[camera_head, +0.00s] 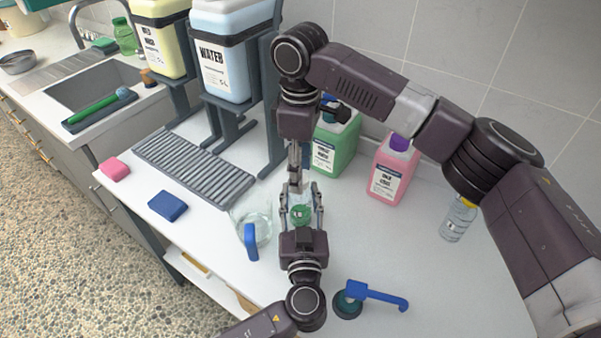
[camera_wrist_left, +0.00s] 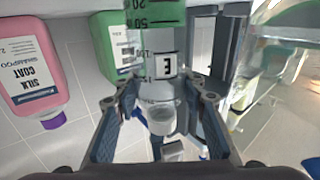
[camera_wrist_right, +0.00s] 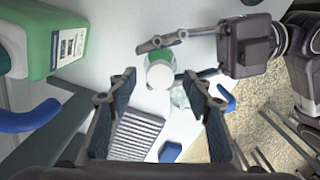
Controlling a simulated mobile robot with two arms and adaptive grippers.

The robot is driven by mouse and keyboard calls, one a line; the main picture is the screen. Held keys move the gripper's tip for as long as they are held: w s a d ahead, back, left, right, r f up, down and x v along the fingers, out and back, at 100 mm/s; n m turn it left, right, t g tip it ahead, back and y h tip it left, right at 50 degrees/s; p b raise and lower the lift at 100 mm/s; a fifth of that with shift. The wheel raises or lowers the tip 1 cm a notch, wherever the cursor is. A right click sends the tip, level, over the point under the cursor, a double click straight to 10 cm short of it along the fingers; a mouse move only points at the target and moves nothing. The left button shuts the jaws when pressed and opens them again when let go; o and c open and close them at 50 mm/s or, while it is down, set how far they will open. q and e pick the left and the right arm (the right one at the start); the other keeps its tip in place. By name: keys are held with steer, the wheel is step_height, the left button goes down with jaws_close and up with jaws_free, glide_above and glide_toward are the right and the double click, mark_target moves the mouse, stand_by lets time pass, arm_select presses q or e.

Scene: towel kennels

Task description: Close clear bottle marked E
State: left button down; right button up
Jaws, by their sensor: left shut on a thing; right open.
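The clear bottle marked E (camera_wrist_left: 165,68) is held in my left gripper (camera_head: 301,200), which is shut on its sides. Its label and a green scale band show in the left wrist view. It has a pale round top (camera_wrist_left: 160,117), also seen from above in the right wrist view (camera_wrist_right: 160,77). I cannot tell whether this top is a seated cap. My right gripper (camera_wrist_right: 160,82) is open. The bottle's top lies between its fingers in the picture, apart from both.
A clear jug (camera_head: 262,226) with a blue handle stands left of the grippers. A blue-handled tool (camera_head: 375,293) lies at front right. Green (camera_head: 336,145) and pink (camera_head: 392,172) jugs stand at the back. A grey rack (camera_head: 192,165) and blue sponge (camera_head: 167,206) are left.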

step_height(320, 180, up, 11)
stand_by(0.3)
steer(key=shift+f, duration=0.1)
arm_select(q)
steer(key=c, duration=1.2)
jaws_free()
steer(key=shift+o, duration=0.2)
steer(key=s, duration=1.2)
steer(key=shift+d, duration=0.25)
steer(key=shift+s+f, duration=0.1)
arm_select(e)
steer(key=shift+s+f, duration=0.1)
